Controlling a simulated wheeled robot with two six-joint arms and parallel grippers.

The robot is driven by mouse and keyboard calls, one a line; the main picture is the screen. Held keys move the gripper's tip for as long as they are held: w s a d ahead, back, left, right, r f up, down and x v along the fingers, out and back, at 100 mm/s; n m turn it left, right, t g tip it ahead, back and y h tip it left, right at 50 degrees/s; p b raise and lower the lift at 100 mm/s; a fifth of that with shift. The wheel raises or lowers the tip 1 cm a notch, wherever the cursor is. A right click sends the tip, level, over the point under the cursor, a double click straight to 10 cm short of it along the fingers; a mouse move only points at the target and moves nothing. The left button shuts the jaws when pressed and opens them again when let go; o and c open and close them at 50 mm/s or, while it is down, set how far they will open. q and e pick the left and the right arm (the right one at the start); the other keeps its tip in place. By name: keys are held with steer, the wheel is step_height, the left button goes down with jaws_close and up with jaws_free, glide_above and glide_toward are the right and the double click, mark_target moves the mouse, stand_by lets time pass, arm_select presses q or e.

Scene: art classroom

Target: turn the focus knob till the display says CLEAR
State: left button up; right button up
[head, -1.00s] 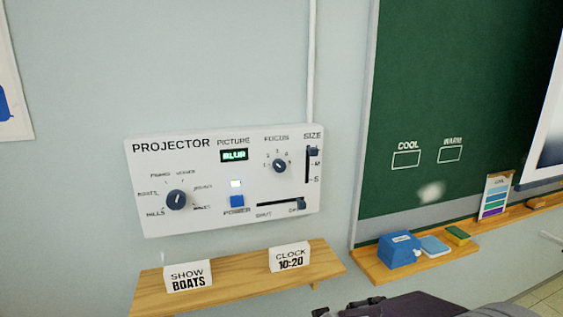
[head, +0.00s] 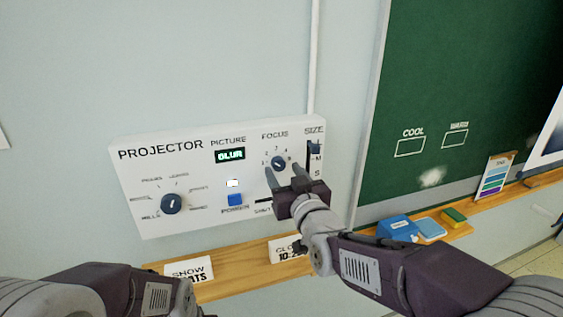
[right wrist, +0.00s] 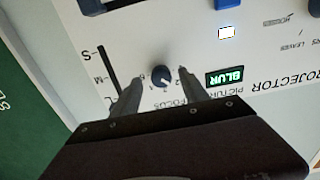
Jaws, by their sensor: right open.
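The white projector panel (head: 190,222) is on the wall. Its picture display (head: 230,155) reads BLUR in green; the right wrist view also shows the display (right wrist: 224,78), upside down. The dark round focus knob (head: 279,163) with a pale pointer sits under the word FOCUS. My right gripper (head: 283,171) is open in front of it, one finger on each side. In the right wrist view the knob (right wrist: 161,75) shows between the spread fingertips, with gaps beside it. My left arm shows at the bottom left, its gripper out of sight.
On the panel, a mode knob (head: 171,204), a blue power button (head: 235,199) and a size slider (head: 314,147) lie near. My right gripper partly hides the shutter slider. A wooden shelf (head: 232,274) with two signs is below. The chalkboard (head: 450,80) is right.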

steer(key=shift+x, duration=0.8)
steer(key=shift+w+a+r+p, duration=0.1)
steer(key=shift+w+a+p, duration=0.2)
steer(key=shift+w, duration=0.1)
steer(key=shift+d, duration=0.1)
steer(key=shift+c, duration=0.5)
jaws_close()
